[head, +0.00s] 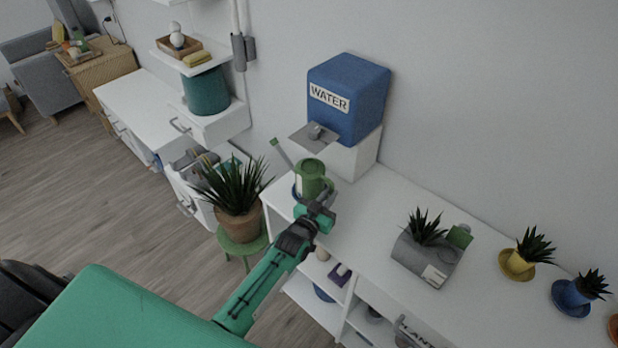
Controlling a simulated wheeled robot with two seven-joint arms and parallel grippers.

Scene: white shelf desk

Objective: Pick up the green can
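The green can (309,178), a watering can with a long thin spout pointing up to the left, is at the left end of the white shelf desk (376,208), in front of the blue water box. My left gripper (319,208) is right at the near side of the can and overlaps its lower part in the picture. The fingers are small and partly hidden, so I cannot tell whether they are around the can or just beside it. My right gripper is not in view.
The blue water box (352,98) stands on a white block behind the can, with a grey plate (313,137) jutting out above it. A potted plant (238,218) on a green stool is left of the desk. A grey planter (425,262) stands on the right.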

